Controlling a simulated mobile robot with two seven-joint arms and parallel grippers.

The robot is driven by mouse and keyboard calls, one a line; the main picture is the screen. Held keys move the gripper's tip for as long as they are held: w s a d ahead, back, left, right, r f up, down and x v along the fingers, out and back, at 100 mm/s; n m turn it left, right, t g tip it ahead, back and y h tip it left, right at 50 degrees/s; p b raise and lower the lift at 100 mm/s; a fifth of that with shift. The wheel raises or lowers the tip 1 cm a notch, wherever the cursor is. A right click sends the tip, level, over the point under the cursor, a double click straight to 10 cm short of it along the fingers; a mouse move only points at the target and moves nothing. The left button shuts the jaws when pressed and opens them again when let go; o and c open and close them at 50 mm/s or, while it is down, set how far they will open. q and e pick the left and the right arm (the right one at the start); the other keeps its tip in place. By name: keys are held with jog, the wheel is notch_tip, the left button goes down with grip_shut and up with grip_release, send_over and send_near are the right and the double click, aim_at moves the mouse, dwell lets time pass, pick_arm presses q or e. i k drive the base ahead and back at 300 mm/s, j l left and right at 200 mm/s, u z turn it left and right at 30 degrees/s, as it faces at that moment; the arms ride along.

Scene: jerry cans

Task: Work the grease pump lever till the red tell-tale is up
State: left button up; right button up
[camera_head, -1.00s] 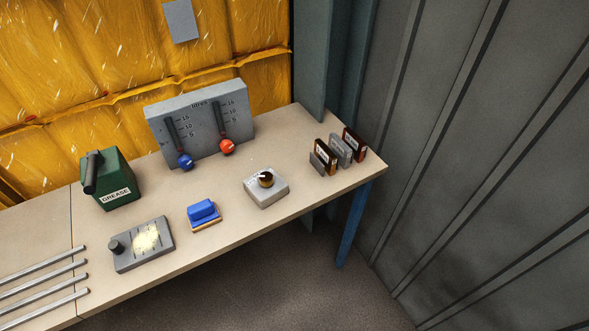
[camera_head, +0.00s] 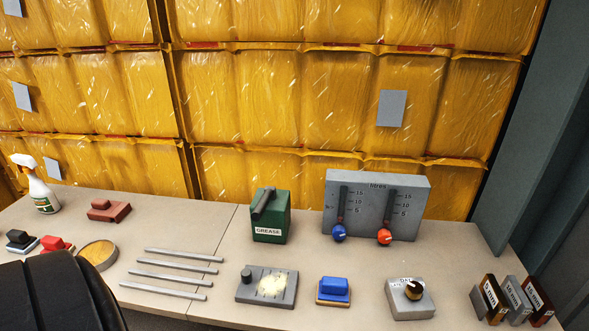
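The grease pump (camera_head: 270,221) is a dark green box with a white GREASE label on its front. It stands at the back of the bench, in the middle of the head view. Its lever (camera_head: 263,203) is a dark grey bar at the top left of the box, tilted up to the right. I see no red tell-tale on the pump in this view. Neither of my grippers is in view. A dark rounded part, probably mine, fills the lower left corner.
Yellow wrapped stacks stand behind.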

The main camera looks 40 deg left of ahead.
aim_at(256, 215)
jog(key=u, duration=1.6)
